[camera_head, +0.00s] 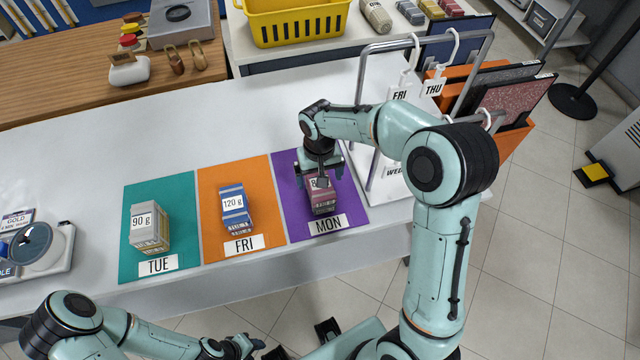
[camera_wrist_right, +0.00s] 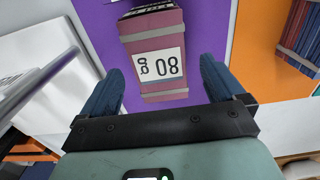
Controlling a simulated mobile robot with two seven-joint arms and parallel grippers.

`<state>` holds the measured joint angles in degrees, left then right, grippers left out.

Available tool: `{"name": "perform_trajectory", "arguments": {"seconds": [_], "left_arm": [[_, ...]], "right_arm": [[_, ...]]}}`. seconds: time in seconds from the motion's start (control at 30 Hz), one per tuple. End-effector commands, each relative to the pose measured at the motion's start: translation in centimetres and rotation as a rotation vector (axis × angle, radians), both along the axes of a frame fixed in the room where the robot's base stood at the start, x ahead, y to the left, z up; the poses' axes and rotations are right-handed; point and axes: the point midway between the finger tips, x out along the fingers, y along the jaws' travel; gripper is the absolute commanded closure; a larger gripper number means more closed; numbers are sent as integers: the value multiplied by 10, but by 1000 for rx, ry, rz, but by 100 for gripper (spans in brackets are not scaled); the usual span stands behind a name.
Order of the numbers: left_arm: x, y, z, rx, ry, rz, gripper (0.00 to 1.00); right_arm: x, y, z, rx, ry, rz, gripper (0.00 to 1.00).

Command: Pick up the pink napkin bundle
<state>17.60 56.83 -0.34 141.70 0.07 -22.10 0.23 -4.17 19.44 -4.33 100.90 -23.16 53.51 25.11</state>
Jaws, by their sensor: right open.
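The pink napkin bundle (camera_head: 322,199) stands on the purple MON mat (camera_head: 354,207), with grey bands and a white label. My right gripper (camera_head: 320,172) is over the mat's far part, at the bundle. In the wrist view its blue fingers (camera_wrist_right: 162,85) are spread apart, with nothing gripped between them. My left gripper (camera_head: 238,345) is low at the bottom edge, away from the mats; its fingers are too small and dark to judge.
A blue bundle marked 120 g (camera_head: 236,209) stands on the orange FRI mat (camera_head: 208,186). A beige 90 g bundle (camera_head: 149,228) stands on the teal TUE mat (camera_head: 128,268). A metal rack (camera_head: 364,98) with hanging tags rises right of the MON mat. The white counter behind the mats is clear.

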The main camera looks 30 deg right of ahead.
Motion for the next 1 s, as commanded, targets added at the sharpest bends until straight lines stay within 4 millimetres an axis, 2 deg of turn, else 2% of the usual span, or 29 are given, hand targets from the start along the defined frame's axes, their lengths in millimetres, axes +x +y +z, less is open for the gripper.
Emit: {"name": "perform_trajectory", "arguments": {"seconds": [0.13, 0.4, 0.57, 0.6, 1.0], "left_arm": [[0, 0, -1, 0, 0, 0, 57], [0, 0, -1, 0, 0, 0, 57], [0, 0, -1, 0, 0, 0, 57], [0, 0, -1, 0, 0, 0, 57], [0, 0, 0, 0, 0, 0, 57]], "right_arm": [[0, -1, -17, -1, 2, -2, 4], [0, -1, -19, 0, 0, -1, 4], [0, -1, -18, 0, 0, -1, 56], [0, -1, -18, 0, 0, -1, 62], [1, 0, -11, 0, -3, -1, 62]]}}
